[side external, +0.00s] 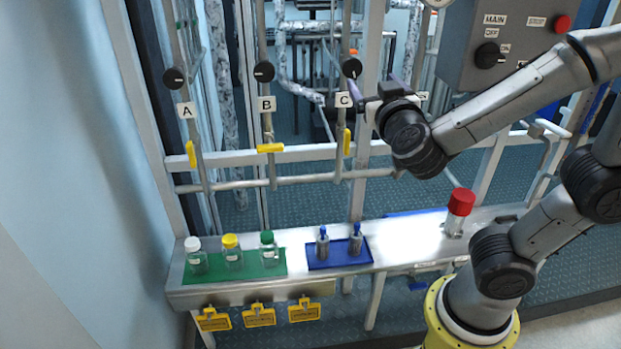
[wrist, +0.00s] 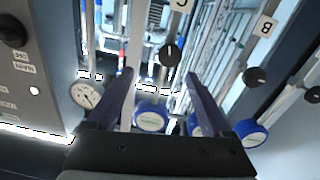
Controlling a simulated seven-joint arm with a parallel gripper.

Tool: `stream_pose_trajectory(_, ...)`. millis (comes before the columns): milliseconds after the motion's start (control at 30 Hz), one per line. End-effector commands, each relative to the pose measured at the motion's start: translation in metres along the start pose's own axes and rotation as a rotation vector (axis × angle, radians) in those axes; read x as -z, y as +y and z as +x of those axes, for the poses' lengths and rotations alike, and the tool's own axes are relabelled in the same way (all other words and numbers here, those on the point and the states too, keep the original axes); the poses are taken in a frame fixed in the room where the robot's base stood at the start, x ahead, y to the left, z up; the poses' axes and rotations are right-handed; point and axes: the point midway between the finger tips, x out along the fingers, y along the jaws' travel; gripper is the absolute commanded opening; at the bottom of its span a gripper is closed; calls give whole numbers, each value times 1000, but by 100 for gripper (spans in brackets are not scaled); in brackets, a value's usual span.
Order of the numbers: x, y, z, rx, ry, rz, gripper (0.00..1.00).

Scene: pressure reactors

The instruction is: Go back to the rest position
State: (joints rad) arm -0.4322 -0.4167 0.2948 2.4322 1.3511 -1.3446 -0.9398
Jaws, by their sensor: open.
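My gripper (side external: 358,95) is raised in front of the pipe rack, close to the black knob (side external: 351,67) of line C. In the wrist view my gripper (wrist: 158,82) shows two dark blue fingers spread apart with nothing held between them. The knob of line C (wrist: 169,54) appears beyond and between the fingertips. In the side view the fingers look close to this knob, but I cannot tell whether they touch it. My arm reaches in from the right.
A steel shelf (side external: 410,248) below carries a green mat (side external: 215,274) with three capped bottles, a blue tray (side external: 338,262) with two small vessels, and a red-capped container (side external: 459,212). A grey control box (side external: 500,45) is at upper right. Yellow-handled valves (side external: 270,148) line the rack.

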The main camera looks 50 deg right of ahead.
Motion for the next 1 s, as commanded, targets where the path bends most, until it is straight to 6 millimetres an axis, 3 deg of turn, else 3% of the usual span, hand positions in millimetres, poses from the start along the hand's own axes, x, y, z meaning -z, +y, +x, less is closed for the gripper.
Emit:
stream_pose_trajectory(67,15,23,6,-49,28,50,84)
stream_pose_trajectory(133,33,26,10,4,63,93,84)
stream_pose_trajectory(333,64,-6,4,287,97,176,84)
stream_pose_trajectory(500,71,-38,-23,556,58,172,84)
stream_pose_trajectory(633,59,-55,-50,732,-33,116,84)
stream_pose_trajectory(767,31,-62,-78,860,-171,24,84)
stream_pose_trajectory(867,2,-57,-98,917,-309,-62,84)
stream_pose_trajectory(1000,-45,-36,-124,933,-534,-190,84)
